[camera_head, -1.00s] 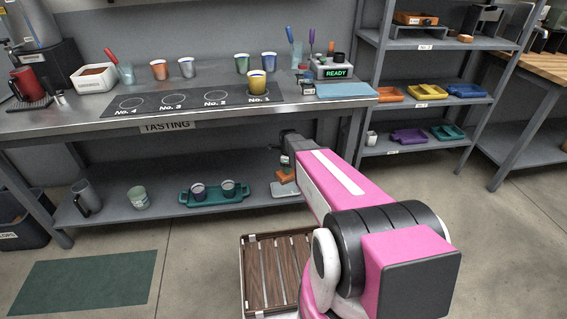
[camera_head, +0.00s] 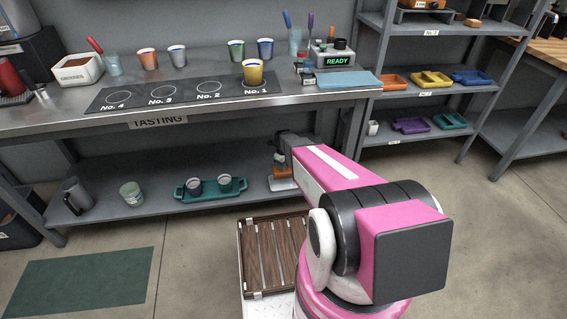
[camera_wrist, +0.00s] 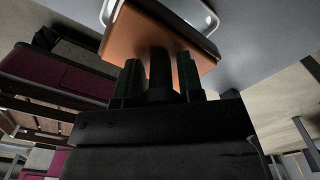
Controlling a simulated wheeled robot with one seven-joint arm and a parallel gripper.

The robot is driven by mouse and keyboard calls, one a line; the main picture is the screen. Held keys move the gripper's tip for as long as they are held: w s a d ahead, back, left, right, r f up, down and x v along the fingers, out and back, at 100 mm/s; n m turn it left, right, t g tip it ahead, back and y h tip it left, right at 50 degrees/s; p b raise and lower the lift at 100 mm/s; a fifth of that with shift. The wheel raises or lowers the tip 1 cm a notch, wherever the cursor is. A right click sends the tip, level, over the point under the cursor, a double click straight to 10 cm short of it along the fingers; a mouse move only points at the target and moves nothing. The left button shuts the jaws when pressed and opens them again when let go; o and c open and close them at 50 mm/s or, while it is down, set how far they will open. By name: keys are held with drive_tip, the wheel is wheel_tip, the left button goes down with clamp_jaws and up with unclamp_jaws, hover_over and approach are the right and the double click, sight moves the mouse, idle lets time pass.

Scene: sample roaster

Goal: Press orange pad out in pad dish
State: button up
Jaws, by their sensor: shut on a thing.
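The orange pad (camera_wrist: 150,42) is a flat orange-brown block with a dark upright grip. In the wrist view my gripper (camera_wrist: 160,80) has its two green-lined fingers on either side of that grip, shut on it. The pad dish (camera_wrist: 208,14), with its pale rim, shows just beyond the pad. In the head view the pad (camera_head: 281,172) sits low on the bench's lower shelf, over or in the pale dish (camera_head: 284,185). I cannot tell whether the pad touches the dish's floor. My arm hides part of both.
A teal tray with two cups (camera_head: 210,194) stands left on the same shelf (camera_head: 155,208). The bench top (camera_head: 210,118) lies above, with a yellow cup (camera_head: 253,74) on No. 1. A shelf rack (camera_head: 428,90) stands at right. Bare shelf lies between teal tray and dish.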

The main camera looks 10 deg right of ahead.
drive_tip(key=shift+f, duration=2.85)
drive_tip(key=shift+f, duration=0.7)
drive_tip(key=shift+r, duration=3.1)
